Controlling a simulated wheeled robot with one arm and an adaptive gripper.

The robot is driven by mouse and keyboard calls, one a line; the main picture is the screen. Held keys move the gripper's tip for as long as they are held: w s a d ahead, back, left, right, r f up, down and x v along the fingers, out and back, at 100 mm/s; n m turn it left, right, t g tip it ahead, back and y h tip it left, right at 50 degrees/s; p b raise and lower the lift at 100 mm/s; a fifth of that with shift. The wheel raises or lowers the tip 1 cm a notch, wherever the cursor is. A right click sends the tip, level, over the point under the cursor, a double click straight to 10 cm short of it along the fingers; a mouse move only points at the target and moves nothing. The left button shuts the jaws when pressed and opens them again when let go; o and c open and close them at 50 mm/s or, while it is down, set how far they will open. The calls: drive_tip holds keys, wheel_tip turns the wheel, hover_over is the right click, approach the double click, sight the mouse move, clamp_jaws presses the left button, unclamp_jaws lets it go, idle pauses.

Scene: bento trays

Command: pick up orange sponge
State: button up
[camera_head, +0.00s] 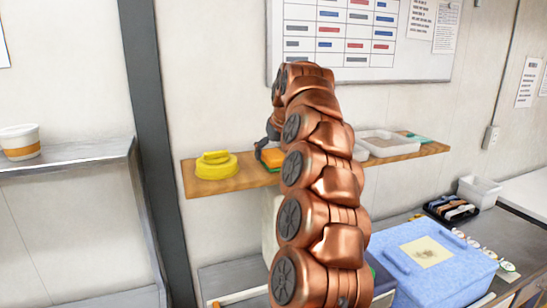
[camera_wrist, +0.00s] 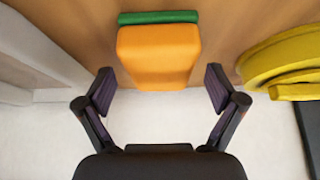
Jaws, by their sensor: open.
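The orange sponge (camera_wrist: 158,55) with a green layer (camera_wrist: 158,17) along its far edge lies on the wooden shelf in the wrist view. In the head view the sponge (camera_head: 271,157) is partly hidden behind my arm. My gripper (camera_wrist: 160,88) is open and empty in the wrist view. Its two dark fingers point toward the sponge, one on either side of its near end, with gaps at both sides. In the head view only a dark part of my gripper (camera_head: 262,146) shows beside the sponge.
A yellow stacked object (camera_head: 216,166) stands on the shelf (camera_head: 240,182) left of the sponge. It also shows at right in the wrist view (camera_wrist: 285,60). A white tray (camera_head: 388,143) is on the shelf's right part. A blue cooler box (camera_head: 415,277) stands below right.

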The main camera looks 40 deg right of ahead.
drive_tip(key=shift+w+f, duration=0.25)
drive_tip(key=shift+f, duration=0.3)
drive_tip(key=shift+c, duration=0.4)
drive_tip(key=c, duration=1)
drive_tip(key=shift+o, duration=0.2)
drive_tip(key=shift+d+r, duration=0.15)
drive_tip(key=shift+r, duration=0.2)
drive_tip(key=shift+r+b, duration=0.4)
drive_tip(key=shift+r, duration=0.7)
drive_tip(key=shift+r, duration=0.1)
